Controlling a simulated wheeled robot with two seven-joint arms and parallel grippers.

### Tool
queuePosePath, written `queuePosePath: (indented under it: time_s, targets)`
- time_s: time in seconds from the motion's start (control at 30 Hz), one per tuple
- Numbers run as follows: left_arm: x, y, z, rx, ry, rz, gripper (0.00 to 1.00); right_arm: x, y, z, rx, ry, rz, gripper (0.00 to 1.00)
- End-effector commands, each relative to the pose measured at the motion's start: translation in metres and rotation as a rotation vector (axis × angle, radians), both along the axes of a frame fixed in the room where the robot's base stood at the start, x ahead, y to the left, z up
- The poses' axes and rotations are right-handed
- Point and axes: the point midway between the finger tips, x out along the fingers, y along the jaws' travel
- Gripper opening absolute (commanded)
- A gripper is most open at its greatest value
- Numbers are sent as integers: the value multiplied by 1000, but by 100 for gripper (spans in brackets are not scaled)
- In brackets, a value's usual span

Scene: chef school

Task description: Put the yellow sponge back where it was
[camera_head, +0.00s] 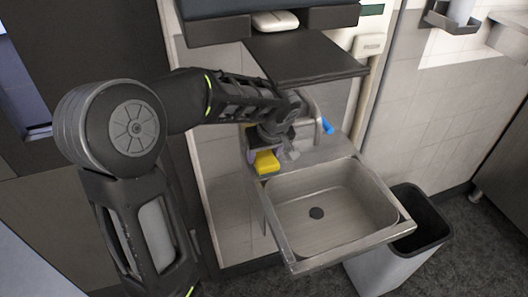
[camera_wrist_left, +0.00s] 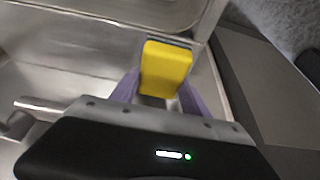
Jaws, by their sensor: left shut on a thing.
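The yellow sponge (camera_head: 267,162) is at the back left corner of the metal sink (camera_head: 325,200). My left gripper (camera_head: 263,156) is shut on the sponge. In the left wrist view, the sponge (camera_wrist_left: 165,68) sits between the two purple fingers, with its far end sticking out past them. The sink's metal surface lies behind it there. I cannot tell whether the sponge touches the sink rim or is held just above it. My right gripper is not in view.
A faucet with a blue tip (camera_head: 327,126) stands at the back of the sink, close to my left gripper. A dark shelf (camera_head: 305,58) hangs above, over my forearm. A bin (camera_head: 425,215) stands right of the sink. The basin is empty.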

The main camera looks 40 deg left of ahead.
Motion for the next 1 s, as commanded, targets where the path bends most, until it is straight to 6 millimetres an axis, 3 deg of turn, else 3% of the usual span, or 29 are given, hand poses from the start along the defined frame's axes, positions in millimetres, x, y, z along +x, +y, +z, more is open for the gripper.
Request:
queuePosePath:
  time_s: [0.17,0.2,0.43,0.83,1.0]
  targets:
    - [0,0,-4,-1,-1,0,16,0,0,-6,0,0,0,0]
    - [0,0,-3,0,0,0,56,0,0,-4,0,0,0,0]
    - [0,0,-2,0,0,0,75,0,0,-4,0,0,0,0]
    - [0,-1,4,0,-1,0,75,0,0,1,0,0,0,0]
    - [-5,-8,25,0,-5,-2,75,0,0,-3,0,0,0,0]
